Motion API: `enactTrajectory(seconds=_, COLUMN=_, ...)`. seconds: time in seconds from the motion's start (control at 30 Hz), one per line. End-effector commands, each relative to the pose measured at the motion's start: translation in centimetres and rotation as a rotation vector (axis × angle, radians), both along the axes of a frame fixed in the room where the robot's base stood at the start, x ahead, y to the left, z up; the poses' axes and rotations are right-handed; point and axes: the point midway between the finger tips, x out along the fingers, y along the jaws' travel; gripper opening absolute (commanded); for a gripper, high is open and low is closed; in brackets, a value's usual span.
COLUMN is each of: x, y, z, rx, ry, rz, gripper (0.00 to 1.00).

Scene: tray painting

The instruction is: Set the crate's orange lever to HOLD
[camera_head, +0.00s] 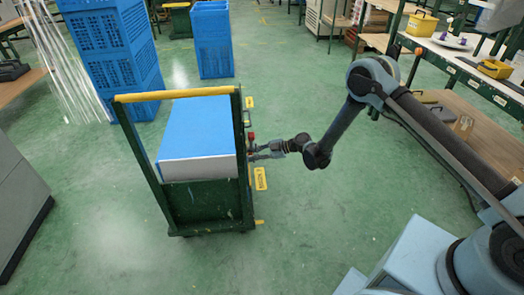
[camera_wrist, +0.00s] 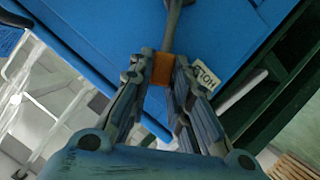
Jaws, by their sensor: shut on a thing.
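The crate appears to be the dark green wheeled frame (camera_head: 205,205) with a yellow top bar, left of centre in the head view. My gripper (camera_head: 254,151) is at its right side, roughly level. In the wrist view my gripper (camera_wrist: 165,64) is shut on an orange block (camera_wrist: 161,70), which I take to be the orange lever. A grey rod (camera_wrist: 172,28) extends beyond it. A white label reading HOLD (camera_wrist: 205,78) lies just right of the fingers, partly covered. Whether the lever lines up with that label I cannot tell.
A blue-topped white box (camera_head: 198,130) sits in the green frame. Yellow labels (camera_head: 260,178) and a small red part (camera_head: 251,137) are on its right side. Stacked blue crates (camera_head: 112,45) stand behind. A bench (camera_head: 450,60) stands at the right.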

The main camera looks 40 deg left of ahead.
Motion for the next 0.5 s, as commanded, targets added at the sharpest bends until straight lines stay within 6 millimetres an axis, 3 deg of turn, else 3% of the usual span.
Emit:
enactTrajectory(seconds=0.47, x=-0.46, y=0.04, z=-0.1, rx=0.008, ry=-0.008, rz=0.006, gripper=0.0)
enactTrajectory(seconds=0.5, x=-0.47, y=0.04, z=-0.11, rx=0.007, ry=-0.008, rz=0.005, gripper=0.25)
